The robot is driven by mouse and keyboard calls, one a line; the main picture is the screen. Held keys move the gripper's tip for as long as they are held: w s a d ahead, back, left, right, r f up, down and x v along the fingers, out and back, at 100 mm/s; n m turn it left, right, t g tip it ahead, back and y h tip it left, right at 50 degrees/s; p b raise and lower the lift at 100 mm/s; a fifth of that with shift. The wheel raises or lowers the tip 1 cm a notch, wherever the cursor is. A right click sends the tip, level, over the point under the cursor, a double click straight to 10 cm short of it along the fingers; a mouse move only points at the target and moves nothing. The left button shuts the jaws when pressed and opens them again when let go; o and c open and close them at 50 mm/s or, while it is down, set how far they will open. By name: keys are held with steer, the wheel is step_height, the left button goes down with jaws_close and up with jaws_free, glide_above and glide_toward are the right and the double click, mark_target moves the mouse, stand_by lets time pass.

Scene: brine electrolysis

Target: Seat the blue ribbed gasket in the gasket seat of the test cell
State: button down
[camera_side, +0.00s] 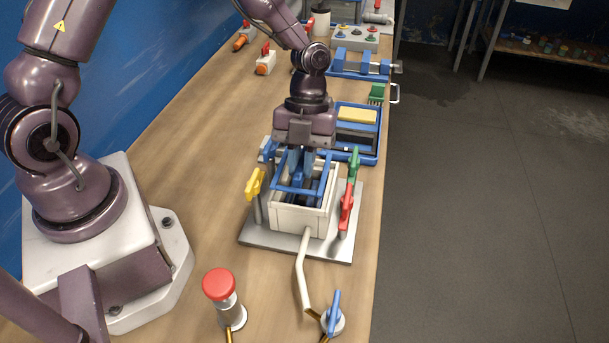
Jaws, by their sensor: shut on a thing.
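The test cell (290,218) is a white open box on a grey metal plate (328,246) in the middle of the bench. The blue gasket (318,192) is a rectangular frame at the top of the cell. My gripper (297,170) points down over the cell and is shut on the gasket. The gasket appears slightly tilted and overlaps the cell's opening; I cannot tell whether it touches the rim. The gasket seat and the fingertips are largely hidden by the frame and the gripper. The gasket's ribs are too small to make out.
A yellow clamp (254,184) stands left of the cell; green (353,164) and red (346,205) clamps stand right. A white pipe (301,270) runs to a blue-handled valve (333,315). A blue tray (368,160) lies behind.

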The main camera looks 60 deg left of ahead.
steer(key=shift+w+f, duration=0.15)
steer(key=shift+f, duration=0.8)
steer(key=shift+w+f, duration=0.1)
steer(key=shift+f, duration=0.8)
steer(key=shift+f, duration=0.1)
steer(key=c, duration=1.1)
jaws_free()
